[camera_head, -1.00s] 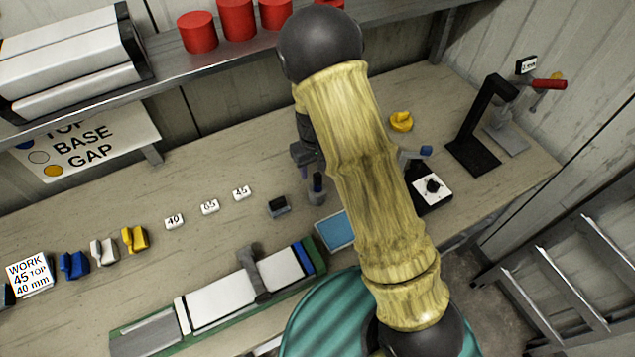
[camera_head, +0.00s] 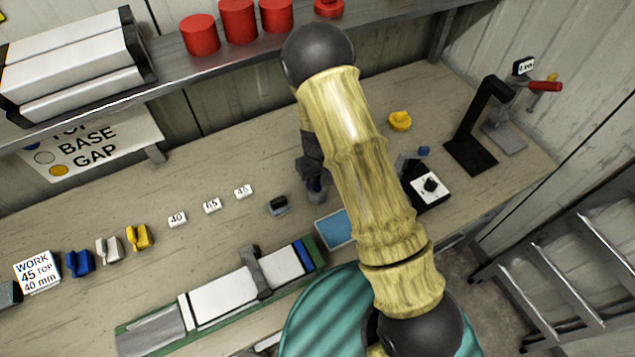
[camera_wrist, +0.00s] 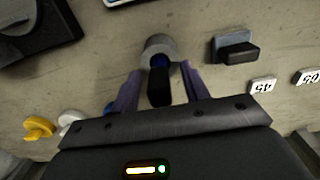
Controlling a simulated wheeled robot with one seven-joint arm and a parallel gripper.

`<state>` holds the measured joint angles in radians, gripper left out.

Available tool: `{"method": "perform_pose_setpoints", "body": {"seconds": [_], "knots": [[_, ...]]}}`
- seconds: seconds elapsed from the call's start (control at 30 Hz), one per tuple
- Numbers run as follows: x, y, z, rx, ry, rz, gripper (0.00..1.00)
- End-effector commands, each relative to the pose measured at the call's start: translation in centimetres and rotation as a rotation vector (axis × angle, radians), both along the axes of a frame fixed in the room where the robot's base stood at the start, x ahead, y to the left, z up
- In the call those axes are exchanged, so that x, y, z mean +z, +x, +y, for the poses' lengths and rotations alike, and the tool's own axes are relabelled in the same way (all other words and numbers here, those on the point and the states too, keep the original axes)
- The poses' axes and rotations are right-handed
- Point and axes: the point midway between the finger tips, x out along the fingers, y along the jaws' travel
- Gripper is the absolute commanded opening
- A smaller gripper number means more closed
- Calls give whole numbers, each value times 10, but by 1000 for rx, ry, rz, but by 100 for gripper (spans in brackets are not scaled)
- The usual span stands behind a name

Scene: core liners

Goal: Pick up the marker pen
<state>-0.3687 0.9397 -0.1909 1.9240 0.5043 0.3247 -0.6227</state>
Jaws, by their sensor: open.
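The marker pen (camera_wrist: 159,84) appears as a dark upright shape with a blue part, standing in a round grey holder (camera_wrist: 160,47) in the wrist view. My gripper (camera_wrist: 160,80) is open, with one purple-grey finger on each side of the pen. I cannot tell whether either finger touches it. In the head view the grey holder (camera_head: 316,196) stands on the bench just below my gripper (camera_head: 314,180). The pen is mostly hidden there by the gripper and arm.
A dark block on a grey-blue base (camera_head: 279,205) stands close beside the holder. White number tags (camera_head: 243,191) lie to the left. A blue pad (camera_head: 333,229) and a green-edged tray (camera_head: 150,335) are nearer the front. A shelf (camera_head: 200,70) overhangs the back.

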Motion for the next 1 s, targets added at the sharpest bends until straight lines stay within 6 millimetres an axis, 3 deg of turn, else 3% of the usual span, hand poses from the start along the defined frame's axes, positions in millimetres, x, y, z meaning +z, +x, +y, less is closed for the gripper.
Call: {"method": "perform_pose_setpoints", "body": {"seconds": [0.3,0.53,1.0], "knots": [[0,0,0,0,0,0,44],[0,0,0,0,0,0,0],[11,1,0,1,0,-3,0]]}}
